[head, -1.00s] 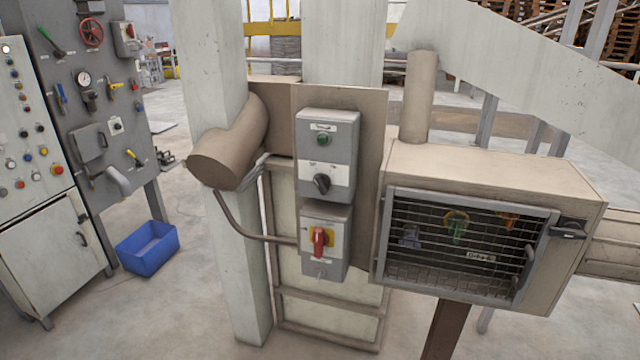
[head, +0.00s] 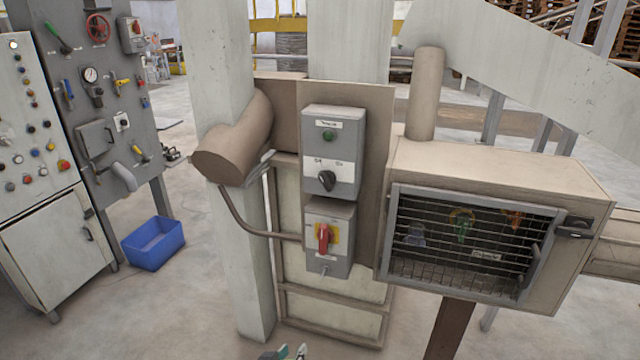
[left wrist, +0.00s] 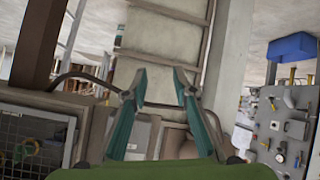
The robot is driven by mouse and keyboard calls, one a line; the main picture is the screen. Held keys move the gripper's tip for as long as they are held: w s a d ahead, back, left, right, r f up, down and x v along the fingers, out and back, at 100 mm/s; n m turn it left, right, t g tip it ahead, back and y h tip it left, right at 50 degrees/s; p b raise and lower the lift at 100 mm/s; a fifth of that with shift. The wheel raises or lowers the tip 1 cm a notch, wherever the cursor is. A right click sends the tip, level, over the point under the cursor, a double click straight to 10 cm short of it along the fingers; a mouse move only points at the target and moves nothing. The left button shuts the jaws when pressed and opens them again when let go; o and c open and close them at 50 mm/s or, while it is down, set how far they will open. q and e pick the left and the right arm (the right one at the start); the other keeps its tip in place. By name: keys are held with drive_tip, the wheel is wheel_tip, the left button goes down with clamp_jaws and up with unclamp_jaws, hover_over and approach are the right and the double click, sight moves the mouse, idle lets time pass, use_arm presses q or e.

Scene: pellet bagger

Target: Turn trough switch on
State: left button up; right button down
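A grey upper switch box (head: 333,150) is mounted on a brown panel. It has a green lamp (head: 328,136) under a small label and a black rotary knob (head: 327,180) on a white plate; the knob is tilted. A lower grey box (head: 329,262) carries a red handle (head: 323,238) on a yellow plate, standing upright. The labels are too small to read surely. My left gripper (head: 285,352) shows only its fingertips at the bottom edge, well below both boxes. In the left wrist view it is open and empty (left wrist: 160,72). My right gripper is not in view.
A cabinet with a wire-mesh front (head: 470,245) juts out right of the boxes. A thick brown pipe (head: 232,145) and a pale post (head: 222,60) stand to their left. A blue bin (head: 153,243) sits on the floor beside the control panels. The space before the boxes looks clear.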

use_arm(q)
drive_tip(key=w+d+r+n+t+h, duration=0.1)
drive_tip(key=w+r+t, duration=0.1)
drive_tip(key=r, duration=0.8)
drive_tip(key=w+d+r+t, duration=0.1)
drive_tip(key=w+r, duration=0.1)
drive_tip(key=r, duration=0.8)
drive_tip(key=n+t+h, duration=0.1)
drive_tip(key=t+h, duration=0.1)
drive_tip(key=t, duration=0.2)
approach(322, 180)
drive_tip(key=p+x, duration=0.3)
drive_tip(key=x, duration=0.3)
drive_tip(key=shift+w+d+r, duration=0.15)
drive_tip(key=shift+w, duration=0.2)
drive_tip(key=shift+p+x, duration=0.3)
drive_tip(key=shift+x, duration=0.55)
clamp_jaws()
